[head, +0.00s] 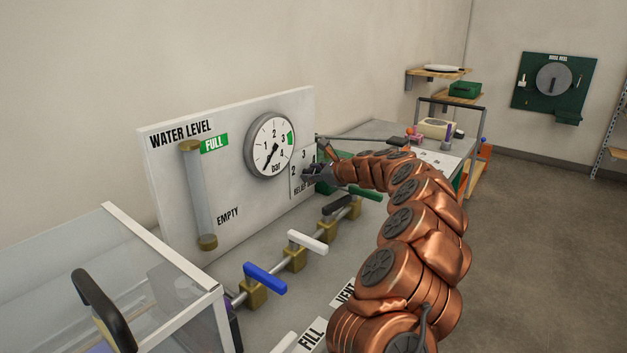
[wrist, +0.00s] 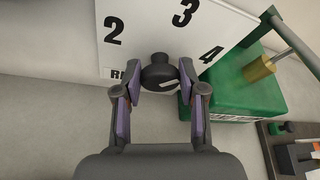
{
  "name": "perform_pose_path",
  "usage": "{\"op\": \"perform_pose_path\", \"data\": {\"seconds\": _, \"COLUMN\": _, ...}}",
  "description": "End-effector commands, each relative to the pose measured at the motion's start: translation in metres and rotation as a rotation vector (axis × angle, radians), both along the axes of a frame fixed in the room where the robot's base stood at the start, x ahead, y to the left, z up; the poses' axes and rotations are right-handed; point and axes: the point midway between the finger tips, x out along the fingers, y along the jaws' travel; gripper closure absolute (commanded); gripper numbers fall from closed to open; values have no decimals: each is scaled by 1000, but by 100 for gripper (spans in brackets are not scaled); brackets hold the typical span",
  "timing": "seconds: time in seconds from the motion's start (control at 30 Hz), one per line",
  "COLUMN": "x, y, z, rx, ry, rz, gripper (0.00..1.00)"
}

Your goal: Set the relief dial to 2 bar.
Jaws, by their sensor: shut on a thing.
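The relief dial is a dark round knob (wrist: 158,76) on a white plate (wrist: 145,25) marked 2, 3 and 4. My gripper (wrist: 160,86) has a finger on each side of the knob and is shut on it. A short white mark shows on the knob's face, towards its lower right in the wrist view; which number it points to I cannot tell. In the head view the gripper (head: 313,174) is at the plate (head: 295,182) below the gauge and hides most of the knob. Part of the RELIEF label is covered.
The round pressure gauge (head: 270,145) has its needle at the lower left. The water level tube (head: 198,195) is at its left. Blue (head: 265,278), white (head: 307,241) and green handles stand on the bench in front. A green box (wrist: 235,85) is close to the right of the plate.

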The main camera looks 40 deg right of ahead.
Motion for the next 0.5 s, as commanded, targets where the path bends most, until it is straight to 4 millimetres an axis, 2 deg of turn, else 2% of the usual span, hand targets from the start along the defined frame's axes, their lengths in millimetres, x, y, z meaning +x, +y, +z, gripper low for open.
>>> {"op": "perform_pose_path", "data": {"seconds": 0.17, "x": -1, "y": 3, "z": -8, "rx": -155, "ry": -58, "rz": 2, "gripper": 94}}
{"op": "perform_pose_path", "data": {"seconds": 0.5, "x": -1, "y": 4, "z": -9, "rx": -422, "ry": -150, "rz": 1, "gripper": 94}}
